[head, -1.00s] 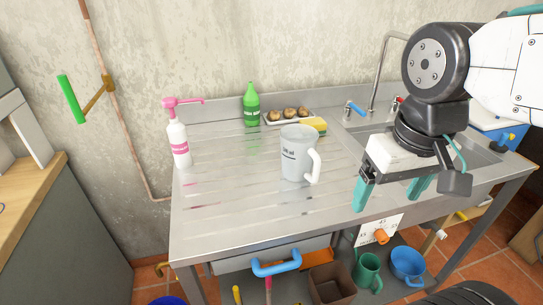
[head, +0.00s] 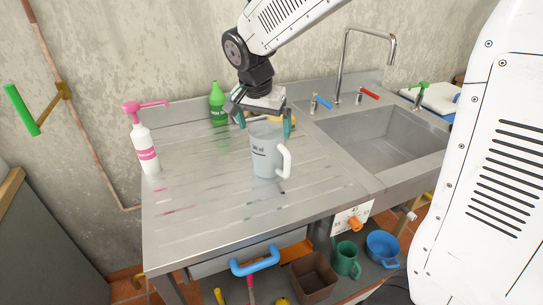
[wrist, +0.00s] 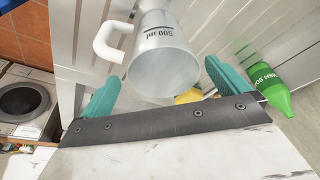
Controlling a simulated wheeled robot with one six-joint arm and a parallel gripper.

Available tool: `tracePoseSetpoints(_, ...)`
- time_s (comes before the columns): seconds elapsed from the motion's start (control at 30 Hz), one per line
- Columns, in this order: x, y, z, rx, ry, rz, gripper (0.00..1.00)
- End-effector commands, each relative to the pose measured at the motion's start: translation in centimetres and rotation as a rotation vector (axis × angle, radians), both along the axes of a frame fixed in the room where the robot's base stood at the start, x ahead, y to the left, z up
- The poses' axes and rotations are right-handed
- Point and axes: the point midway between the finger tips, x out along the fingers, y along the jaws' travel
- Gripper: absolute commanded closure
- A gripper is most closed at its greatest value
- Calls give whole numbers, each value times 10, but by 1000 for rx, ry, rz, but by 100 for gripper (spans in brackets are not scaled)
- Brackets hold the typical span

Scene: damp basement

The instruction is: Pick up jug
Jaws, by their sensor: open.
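The jug (head: 266,155) is a pale grey-white measuring jug with a white handle on its right in the head view. It stands upright on the metal counter. In the wrist view the jug (wrist: 163,55) shows its open mouth and a "500 ml" mark, with its handle to the left. My gripper (head: 264,122) is open and empty, at the jug's rim, with its teal fingers on either side of the rim as seen. In the wrist view my gripper (wrist: 158,88) has the jug's mouth between its fingers. I cannot tell whether they touch it.
A green bottle (head: 218,104) stands behind the jug, and a white bottle with a pink pump (head: 145,148) stands at the left. A yellow sponge is partly hidden behind my gripper. The sink (head: 385,140) is at the right. The counter's front left (head: 200,215) is clear.

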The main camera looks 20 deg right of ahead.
Motion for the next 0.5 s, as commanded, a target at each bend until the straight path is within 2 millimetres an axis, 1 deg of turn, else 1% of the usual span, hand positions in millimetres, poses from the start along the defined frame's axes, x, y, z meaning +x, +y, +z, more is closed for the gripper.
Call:
tracePoseSetpoints(0.3,11,-8,-43,0,4,0,0)
tracePoseSetpoints(0.4,13,-10,-52,0,3,0,0)
tracePoseSetpoints(0.5,13,-11,-55,0,2,1,0)
